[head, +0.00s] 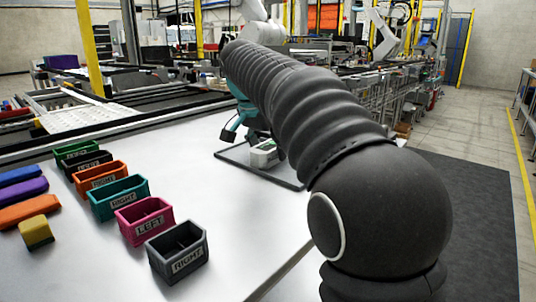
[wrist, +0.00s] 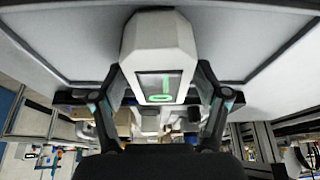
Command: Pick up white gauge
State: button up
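The white gauge (head: 264,156) sits inside a dark-edged square area (head: 228,159) on the white table, partly behind my arm in the head view. In the wrist view the gauge (wrist: 160,45) fills the upper middle, its dark screen with green marks facing the camera. My gripper (wrist: 160,85) is open, with one dark finger on each side of the gauge. No clear contact shows between fingers and gauge. In the head view one finger of my gripper (head: 240,132) shows left of the gauge; the other is mostly hidden.
A row of labelled bins, including green, orange, teal (head: 119,199), magenta (head: 145,221) and grey (head: 178,252), stands on the table at left. Purple, orange and yellow (head: 36,232) pieces lie beside them. The table between bins and gauge is clear.

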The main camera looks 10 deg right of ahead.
jog(key=c, duration=0.9)
jog(key=shift+r, duration=0.1)
